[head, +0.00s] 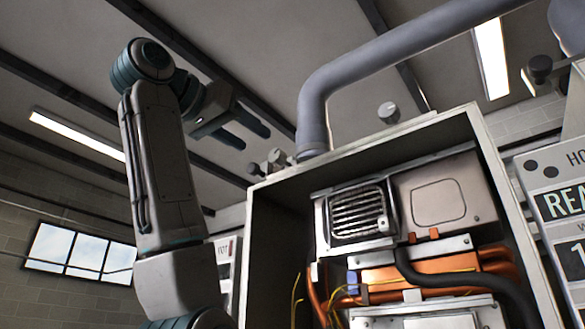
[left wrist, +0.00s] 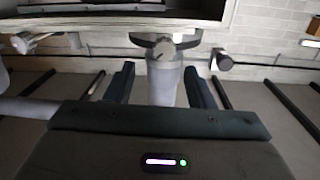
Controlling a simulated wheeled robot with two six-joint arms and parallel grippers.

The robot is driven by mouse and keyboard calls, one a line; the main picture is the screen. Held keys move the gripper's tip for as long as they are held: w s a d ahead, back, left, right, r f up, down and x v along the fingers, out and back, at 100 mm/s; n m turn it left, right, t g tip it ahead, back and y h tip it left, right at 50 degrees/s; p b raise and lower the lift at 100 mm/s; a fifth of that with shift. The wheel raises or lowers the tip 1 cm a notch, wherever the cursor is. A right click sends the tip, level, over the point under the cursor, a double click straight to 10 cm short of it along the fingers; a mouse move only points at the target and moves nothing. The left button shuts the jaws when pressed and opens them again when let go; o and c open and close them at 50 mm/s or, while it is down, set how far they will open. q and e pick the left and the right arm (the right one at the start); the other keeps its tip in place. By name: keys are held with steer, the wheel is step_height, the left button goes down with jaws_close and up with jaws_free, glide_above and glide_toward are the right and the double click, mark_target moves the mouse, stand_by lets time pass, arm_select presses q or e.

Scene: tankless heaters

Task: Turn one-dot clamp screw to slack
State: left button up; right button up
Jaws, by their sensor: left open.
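My left gripper (head: 253,138) is open and empty, raised left of the grey flue pipe (head: 313,115). Small grey knobs (head: 275,158) sit beside the pipe's foot, below and right of the fingertips. In the left wrist view, a collar clamp (left wrist: 150,41) with a grey screw knob (left wrist: 164,51) is on the pipe. The knob lies ahead of and between the two open fingers (left wrist: 159,68), apart from them. I cannot make out any dot marks on the knobs. My right gripper is not in view.
The open heater cabinet (head: 484,131) holds copper pipes and a grille. Another knob (head: 388,112) is on its top. A dark-capped knob (head: 540,68) is at upper right, near a two-dot display panel (head: 560,190). Another knob (left wrist: 221,60) shows right of the pipe.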

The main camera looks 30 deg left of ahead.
mark_target(274, 155)
arm_select(q)
steer(key=w+p, duration=0.3)
steer(key=w, duration=0.1)
steer(key=w+p, duration=0.4)
steer(key=shift+d+r, duration=0.15)
steer(key=shift+r, duration=0.05)
steer(key=shift+w+p, duration=0.2)
steer(key=shift+p, duration=0.15)
steer(key=shift+w+f, duration=0.1)
steer(key=shift+w, duration=0.05)
steer(key=shift+w+d, duration=0.1)
steer(key=c, duration=1)
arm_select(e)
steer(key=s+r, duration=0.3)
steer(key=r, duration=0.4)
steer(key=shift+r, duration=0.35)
